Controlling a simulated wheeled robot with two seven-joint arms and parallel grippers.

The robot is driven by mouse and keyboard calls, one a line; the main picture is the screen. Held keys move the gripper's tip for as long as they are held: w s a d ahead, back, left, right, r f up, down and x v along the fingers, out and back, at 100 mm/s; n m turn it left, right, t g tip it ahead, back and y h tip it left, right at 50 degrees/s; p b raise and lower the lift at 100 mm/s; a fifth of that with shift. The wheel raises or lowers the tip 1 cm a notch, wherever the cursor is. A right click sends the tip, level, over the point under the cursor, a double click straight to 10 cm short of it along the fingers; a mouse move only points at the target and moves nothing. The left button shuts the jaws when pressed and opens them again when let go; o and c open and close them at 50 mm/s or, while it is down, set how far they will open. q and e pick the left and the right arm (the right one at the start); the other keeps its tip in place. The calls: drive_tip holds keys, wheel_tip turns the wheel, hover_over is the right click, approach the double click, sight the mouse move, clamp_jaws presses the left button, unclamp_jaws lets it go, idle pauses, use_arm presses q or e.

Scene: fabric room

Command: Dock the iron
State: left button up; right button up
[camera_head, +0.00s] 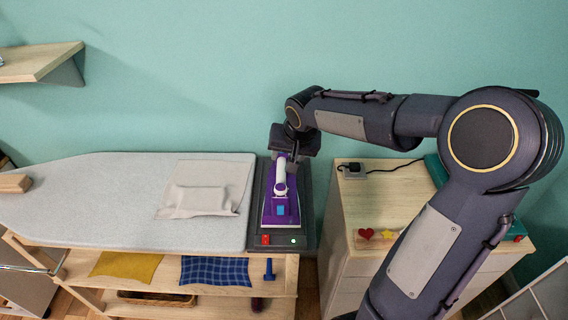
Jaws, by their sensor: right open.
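The purple and white iron (281,202) sits on the dark dock (300,228) at the right end of the ironing board (110,190). The dock has a red switch and a small light at its front edge. My right gripper (289,158) is at the far end of the iron, above or beside its white handle. Its jaws are open, and whether they touch the iron is hard to tell. My left gripper is not in view.
A folded grey cloth (200,187) lies on the board. A wooden cabinet (355,215) stands right of the dock with a cable, a red heart and a yellow star on it. Shelves below the board hold a yellow cloth (127,265) and a blue checked cloth (215,271).

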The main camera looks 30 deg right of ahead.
drive_tip(key=s+a+n+y, duration=0.2)
drive_tip(key=s+a, duration=0.3)
drive_tip(key=s, duration=0.7)
drive_tip(key=s+a+n+y, duration=0.2)
drive_tip(key=s+a, duration=0.4)
drive_tip(key=s, duration=0.6)
drive_tip(key=shift+s+n, duration=0.4)
drive_tip(key=shift+n, duration=0.2)
